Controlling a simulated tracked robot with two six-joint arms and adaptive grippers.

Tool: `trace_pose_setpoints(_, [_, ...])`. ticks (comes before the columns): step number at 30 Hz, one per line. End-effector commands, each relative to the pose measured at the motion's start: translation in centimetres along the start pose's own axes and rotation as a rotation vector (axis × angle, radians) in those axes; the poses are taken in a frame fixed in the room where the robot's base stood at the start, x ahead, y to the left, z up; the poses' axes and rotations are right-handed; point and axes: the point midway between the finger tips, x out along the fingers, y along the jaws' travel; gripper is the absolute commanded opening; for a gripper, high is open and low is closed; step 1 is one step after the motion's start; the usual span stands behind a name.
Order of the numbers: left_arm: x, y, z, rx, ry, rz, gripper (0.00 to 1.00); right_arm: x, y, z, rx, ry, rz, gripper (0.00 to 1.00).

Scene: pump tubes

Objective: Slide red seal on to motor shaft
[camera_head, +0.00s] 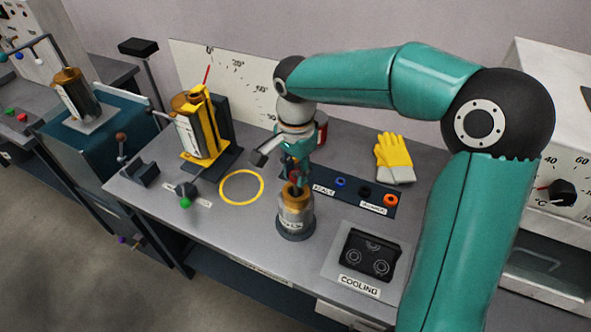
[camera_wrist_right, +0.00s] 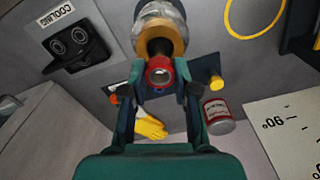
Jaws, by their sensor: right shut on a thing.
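In the head view, my right gripper (camera_head: 297,174) points down just above the motor (camera_head: 295,212), which stands upright in a dark round base. The motor has a copper-coloured top and a pale body. In the wrist view, my right gripper (camera_wrist_right: 162,86) is shut on the red seal (camera_wrist_right: 160,72), a small ring between its fingertips. The dark motor shaft (camera_wrist_right: 159,46) rises from the copper top of the motor (camera_wrist_right: 162,30) towards the seal. The seal lines up with the shaft's end; I cannot tell how far it is around it. My left gripper is not in view.
A dark seal strip (camera_head: 328,189) with blue, black and orange rings lies right of the motor. A yellow ring (camera_head: 241,187) is marked on the bench at left. Yellow gloves (camera_head: 394,157), a cooling box (camera_head: 369,255), a red can (camera_head: 321,127) and a yellow clamp stand (camera_head: 205,128) surround it.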

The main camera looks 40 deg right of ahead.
Motion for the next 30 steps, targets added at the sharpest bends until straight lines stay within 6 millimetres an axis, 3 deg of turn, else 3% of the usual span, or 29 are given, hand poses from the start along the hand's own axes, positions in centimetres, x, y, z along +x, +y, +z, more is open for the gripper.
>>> trace_pose_setpoints(23, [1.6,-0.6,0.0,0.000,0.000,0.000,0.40,2.1,0.0,0.0,0.000,0.000,0.000,0.00])
trace_pose_setpoints(24, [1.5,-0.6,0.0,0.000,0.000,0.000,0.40,2.0,0.0,0.0,0.000,0.000,0.000,0.32])
trace_pose_setpoints(29, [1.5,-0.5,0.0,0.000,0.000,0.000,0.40,2.0,0.0,0.0,0.000,0.000,0.000,0.58])
trace_pose_setpoints(30, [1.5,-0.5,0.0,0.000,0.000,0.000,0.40,2.0,0.0,0.0,0.000,0.000,0.000,0.58])
